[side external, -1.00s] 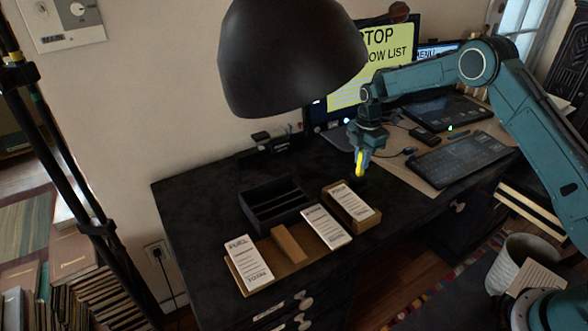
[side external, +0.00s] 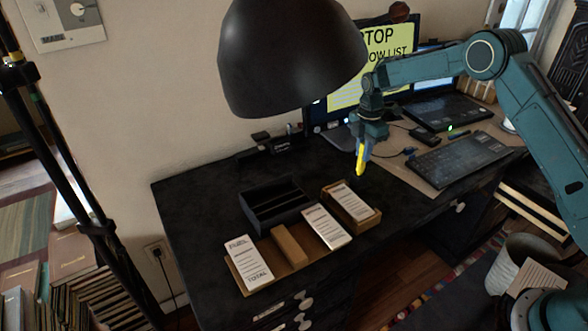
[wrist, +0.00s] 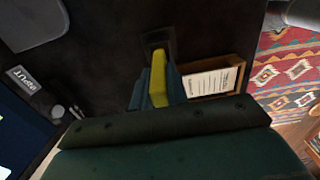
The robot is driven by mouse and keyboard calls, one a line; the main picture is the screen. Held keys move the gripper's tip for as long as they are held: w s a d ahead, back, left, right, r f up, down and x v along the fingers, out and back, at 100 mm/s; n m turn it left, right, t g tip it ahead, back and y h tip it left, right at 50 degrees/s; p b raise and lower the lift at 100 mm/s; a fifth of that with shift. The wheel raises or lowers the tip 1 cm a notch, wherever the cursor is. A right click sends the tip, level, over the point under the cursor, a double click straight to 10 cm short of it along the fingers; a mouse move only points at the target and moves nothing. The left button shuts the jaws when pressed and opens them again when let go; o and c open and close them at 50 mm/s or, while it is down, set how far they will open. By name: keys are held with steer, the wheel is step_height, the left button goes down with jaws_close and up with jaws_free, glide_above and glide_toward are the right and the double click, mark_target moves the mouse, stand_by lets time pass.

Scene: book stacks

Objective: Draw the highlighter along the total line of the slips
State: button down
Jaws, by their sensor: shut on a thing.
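My gripper (side external: 362,150) is shut on a yellow highlighter (side external: 361,162), which hangs tip down above the dark desk, behind and right of the slips. The wrist view also shows the highlighter (wrist: 158,78) between the fingers. A white slip (side external: 249,261) with TOTAL at its lower end lies at the left on a brown board. A second slip (side external: 327,226) lies right of it. A third slip (side external: 351,201) lies in a brown tray (side external: 368,220); it also shows in the wrist view (wrist: 212,82). The highlighter touches none of them.
A brown block (side external: 289,245) sits between the left two slips. A black divided box (side external: 272,203) stands behind them. A large dark lamp shade (side external: 293,55) hangs above. A keyboard (side external: 460,158) and monitor (side external: 375,65) are at the right. The desk's left rear is clear.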

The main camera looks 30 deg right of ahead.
steer(key=shift+r, duration=2.05)
steer(key=s+f+m, duration=0.3)
steer(key=s+m, duration=1.5)
steer(key=shift+f, duration=0.15)
steer(key=shift+a, duration=0.1)
steer(key=w+a+r, duration=0.3)
steer(key=a, duration=0.3)
steer(key=w+a+r, duration=0.3)
steer(key=a, duration=0.3)
steer(key=shift+r, duration=0.3)
